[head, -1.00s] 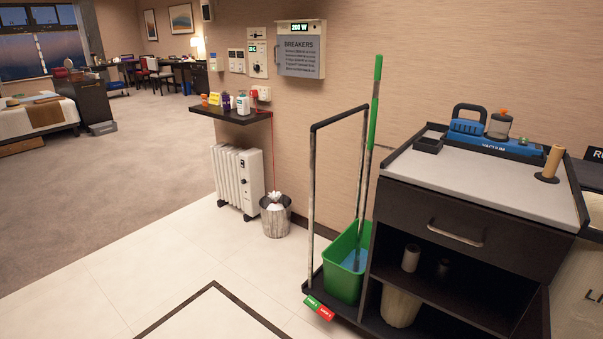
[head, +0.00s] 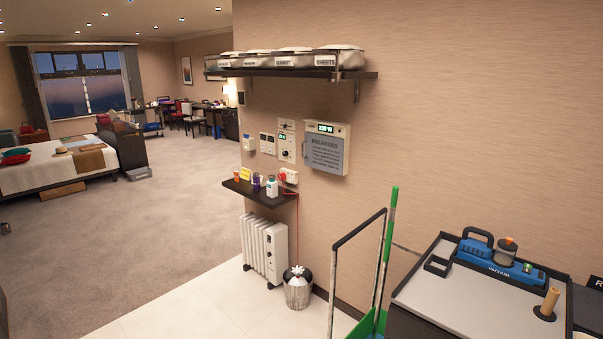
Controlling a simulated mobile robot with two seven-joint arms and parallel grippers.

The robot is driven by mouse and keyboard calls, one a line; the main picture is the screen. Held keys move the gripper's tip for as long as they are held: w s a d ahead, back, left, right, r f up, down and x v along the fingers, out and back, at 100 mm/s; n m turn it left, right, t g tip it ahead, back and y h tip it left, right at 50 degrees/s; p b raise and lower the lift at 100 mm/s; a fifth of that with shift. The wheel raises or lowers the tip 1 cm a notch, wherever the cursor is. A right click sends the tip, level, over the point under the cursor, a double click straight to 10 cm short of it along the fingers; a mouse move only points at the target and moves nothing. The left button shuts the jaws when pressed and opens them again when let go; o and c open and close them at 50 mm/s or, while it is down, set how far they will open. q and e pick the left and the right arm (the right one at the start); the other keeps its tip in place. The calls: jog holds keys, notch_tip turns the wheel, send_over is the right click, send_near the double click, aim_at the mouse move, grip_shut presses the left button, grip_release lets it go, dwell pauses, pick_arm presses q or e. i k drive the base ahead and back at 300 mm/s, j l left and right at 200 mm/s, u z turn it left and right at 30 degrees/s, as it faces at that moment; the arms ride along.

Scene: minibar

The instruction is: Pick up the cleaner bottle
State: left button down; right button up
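Several small bottles stand on a dark wall shelf (head: 262,197) in the middle of the head view. A white bottle (head: 271,187) stands toward the right end, with a purple bottle (head: 256,183) to its left. An orange item (head: 237,176) and a yellow card (head: 245,174) are farther left. The labels are too small to read, so I cannot tell which one is the cleaner bottle. Neither of my grippers is in view.
A radiator (head: 265,249) and a waste bin (head: 297,287) stand below the shelf.

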aim_at(271, 185)
jog(key=i+j+z, duration=0.3)
jog(key=j, duration=0.45)
jog(key=i+j+z, duration=0.35)
jog(key=j, duration=0.45)
jog(key=j+z, duration=0.3)
jog(key=j, duration=0.5)
jog(key=j+z, duration=0.35)
jog(key=j, duration=0.5)
jog(key=j+z, duration=0.3)
jog(key=j, duration=0.55)
jog(key=k+j+z, duration=0.3)
jog(key=j, duration=0.55)
jog(key=i+j, duration=0.05)
jog(key=i, duration=0.05)
